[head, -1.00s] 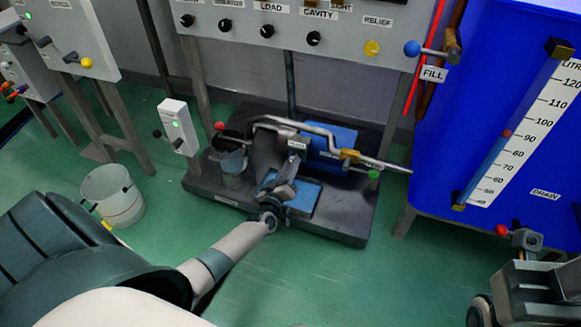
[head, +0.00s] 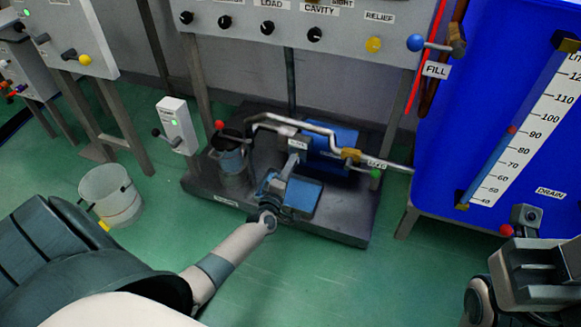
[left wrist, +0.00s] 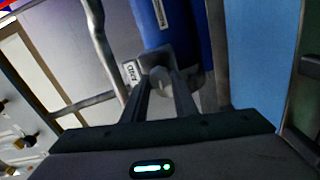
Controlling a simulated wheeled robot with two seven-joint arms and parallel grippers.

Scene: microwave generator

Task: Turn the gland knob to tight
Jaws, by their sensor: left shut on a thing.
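The gland knob (left wrist: 158,77) is a small light-grey knob on the grey block at the end of the blue pump body (left wrist: 165,28). In the left wrist view it sits between the fingertips of my left gripper (left wrist: 160,88), which is shut on it. A small white label (left wrist: 131,73) is beside the knob; its text is hard to read. In the head view my left gripper (head: 294,162) reaches over the dark base to the front of the blue pump (head: 330,150) and hides the knob. My right gripper (head: 524,217) is at the lower right, away from the pump; its fingers are unclear.
A bent grey pipe (head: 300,121) arches over the pump. A small pot (head: 229,155) with a red-tipped lever stands left on the dark base (head: 340,230). A white bucket (head: 110,195) stands on the floor. The blue tank (head: 480,120) is at right.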

